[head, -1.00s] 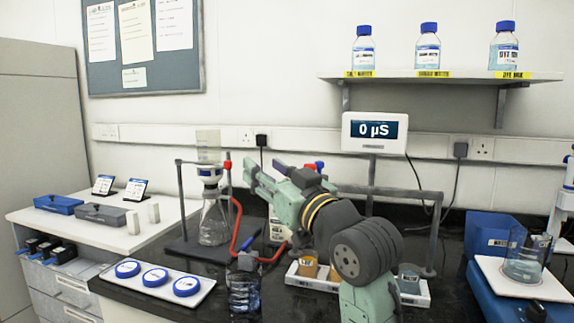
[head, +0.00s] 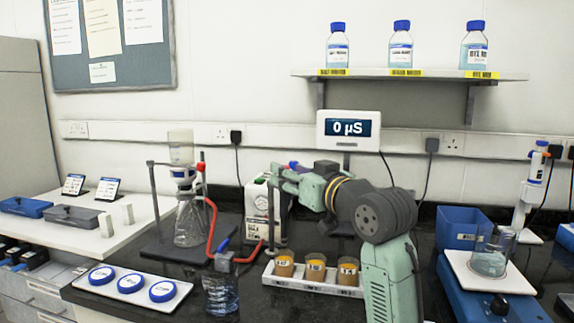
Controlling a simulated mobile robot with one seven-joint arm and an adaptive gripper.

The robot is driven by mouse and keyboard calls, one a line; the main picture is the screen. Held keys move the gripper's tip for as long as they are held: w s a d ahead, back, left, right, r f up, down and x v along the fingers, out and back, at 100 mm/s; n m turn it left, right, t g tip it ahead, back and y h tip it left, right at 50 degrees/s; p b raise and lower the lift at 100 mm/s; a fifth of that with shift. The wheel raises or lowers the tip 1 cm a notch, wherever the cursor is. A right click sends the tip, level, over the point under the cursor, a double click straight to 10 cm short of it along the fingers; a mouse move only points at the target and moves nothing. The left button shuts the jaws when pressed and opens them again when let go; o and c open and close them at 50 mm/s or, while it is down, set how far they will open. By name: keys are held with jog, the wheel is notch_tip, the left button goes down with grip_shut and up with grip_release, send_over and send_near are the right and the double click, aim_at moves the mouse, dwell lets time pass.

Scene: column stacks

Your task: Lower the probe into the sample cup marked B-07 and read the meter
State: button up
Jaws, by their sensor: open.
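My gripper (head: 278,180) is open and points left, above the left end of the white cup rack (head: 310,286). Nothing shows between its fingers. Three cups of orange liquid stand in the rack: a left cup (head: 284,268), a middle cup (head: 315,272) and a right cup (head: 348,276). Their labels are too small to read surely, so I cannot tell which is B-07. The meter (head: 348,128) on the wall reads 0 µS. A blue-topped grey piece (head: 222,258), possibly the probe, stands at a beaker of clear liquid (head: 220,295).
A filter flask (head: 190,222) with a red hose (head: 211,225) stands behind the beaker. A white tray with blue lids (head: 131,284) lies front left. A blue balance (head: 485,300) with a beaker (head: 490,255) stands right. Bottles (head: 401,45) stand on the shelf above.

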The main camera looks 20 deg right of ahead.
jog(key=shift+w+a, duration=0.2)
jog(key=shift+w, duration=0.8)
grip_shut()
